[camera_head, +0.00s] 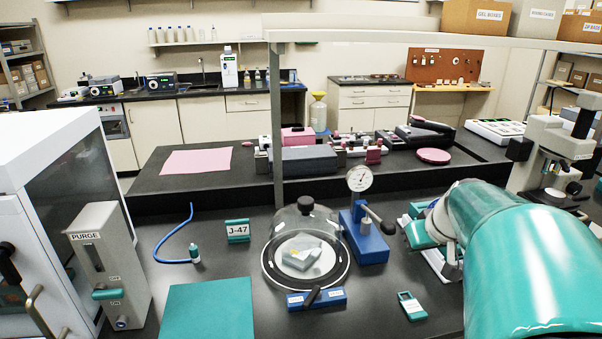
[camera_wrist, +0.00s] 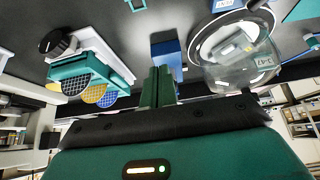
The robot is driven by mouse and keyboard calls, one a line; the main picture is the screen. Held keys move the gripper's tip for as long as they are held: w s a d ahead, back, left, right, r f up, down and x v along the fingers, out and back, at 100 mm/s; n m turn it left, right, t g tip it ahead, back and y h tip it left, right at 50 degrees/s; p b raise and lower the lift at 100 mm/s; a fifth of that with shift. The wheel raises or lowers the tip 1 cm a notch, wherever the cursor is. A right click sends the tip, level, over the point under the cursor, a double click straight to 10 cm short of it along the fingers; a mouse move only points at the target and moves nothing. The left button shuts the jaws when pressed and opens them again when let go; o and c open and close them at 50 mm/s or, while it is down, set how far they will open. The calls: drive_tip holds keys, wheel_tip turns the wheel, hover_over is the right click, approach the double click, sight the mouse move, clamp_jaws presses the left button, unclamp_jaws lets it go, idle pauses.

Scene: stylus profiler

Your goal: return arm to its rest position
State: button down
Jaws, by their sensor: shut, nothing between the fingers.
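My teal arm (camera_head: 530,255) reaches in from the right side of the head view, over the black bench. My gripper (camera_wrist: 158,88) shows in the wrist view with its two green fingers together and nothing between them. The fingers point toward the blue base of the dial gauge stand (camera_wrist: 167,52); I cannot tell the gap. In the head view that stand (camera_head: 365,235) is left of my arm. A clear dome (camera_head: 305,245) stands beside it and also shows in the wrist view (camera_wrist: 240,62). My arm hides part of the bench at the right.
A PURGE box (camera_head: 108,265) and a white cabinet stand at the left. A teal mat (camera_head: 208,310) and a small teal device (camera_head: 411,306) lie in front. A grey post (camera_head: 277,130) carries a shelf above. A microscope (camera_head: 550,150) stands behind my arm. A teal holder with round discs (camera_wrist: 85,85) shows in the wrist view.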

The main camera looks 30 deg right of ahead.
drive_tip(key=w+a+r+n+y, duration=0.1)
drive_tip(key=w+a+n, duration=0.15)
drive_tip(key=a, duration=1.25)
drive_tip(key=s+a, duration=0.3)
drive_tip(key=a, duration=0.5)
drive_tip(key=s+a+f+y, duration=0.1)
drive_tip(key=s+a, duration=0.2)
drive_tip(key=a, duration=0.6)
drive_tip(key=shift+a+n, duration=0.25)
drive_tip(key=shift+n, duration=0.2)
drive_tip(key=shift+d, duration=0.2)
